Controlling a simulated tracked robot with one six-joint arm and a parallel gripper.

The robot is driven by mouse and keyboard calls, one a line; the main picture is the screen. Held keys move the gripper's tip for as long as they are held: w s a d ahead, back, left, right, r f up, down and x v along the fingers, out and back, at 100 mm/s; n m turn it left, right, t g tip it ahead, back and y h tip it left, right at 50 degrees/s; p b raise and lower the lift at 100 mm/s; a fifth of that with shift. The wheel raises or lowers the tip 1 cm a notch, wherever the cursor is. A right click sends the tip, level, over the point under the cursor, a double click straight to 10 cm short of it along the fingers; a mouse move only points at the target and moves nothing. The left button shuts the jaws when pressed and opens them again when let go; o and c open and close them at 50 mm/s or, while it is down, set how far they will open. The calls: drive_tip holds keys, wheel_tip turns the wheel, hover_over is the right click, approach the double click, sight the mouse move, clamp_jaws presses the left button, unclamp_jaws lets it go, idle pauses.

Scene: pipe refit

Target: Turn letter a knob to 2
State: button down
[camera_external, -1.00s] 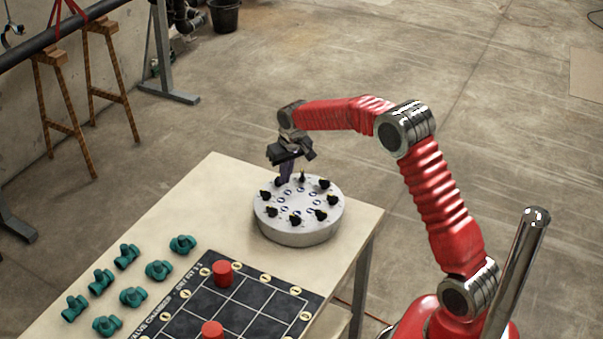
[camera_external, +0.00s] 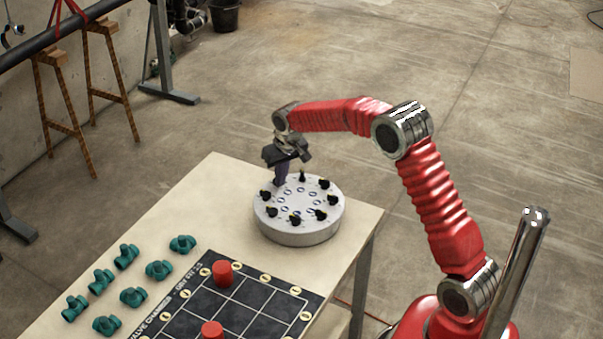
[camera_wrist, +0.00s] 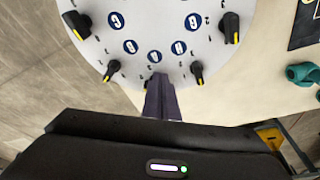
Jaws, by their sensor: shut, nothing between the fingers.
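The round grey-white dial box (camera_external: 300,235) stands on the table with a ring of black knobs with yellow marks on top. Blue discs with letters lie inside the ring; they are too small to read surely, so I cannot tell which knob is letter a. My gripper (camera_external: 278,184) points down at the far-left rim of the box, fingers shut. In the wrist view its dark fingers (camera_wrist: 160,92) are together over the rim, between a left knob (camera_wrist: 111,70) and a right knob (camera_wrist: 197,70). They hide the spot there; I cannot tell whether they touch a knob.
Several teal valves (camera_external: 126,255) lie on the table's left side. A black grid board (camera_external: 250,305) with red cylinders (camera_external: 222,272) is in front of the box. A wooden trestle (camera_external: 65,120) stands on the floor behind. The tabletop (camera_external: 205,200) left of the box is clear.

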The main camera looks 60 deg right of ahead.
drive_tip(key=shift+s+a, duration=0.3)
idle(0.4)
drive_tip(key=v, duration=0.4)
drive_tip(key=w+v, duration=0.1)
drive_tip(key=shift+d+r, duration=0.3)
drive_tip(key=shift+r, duration=0.25)
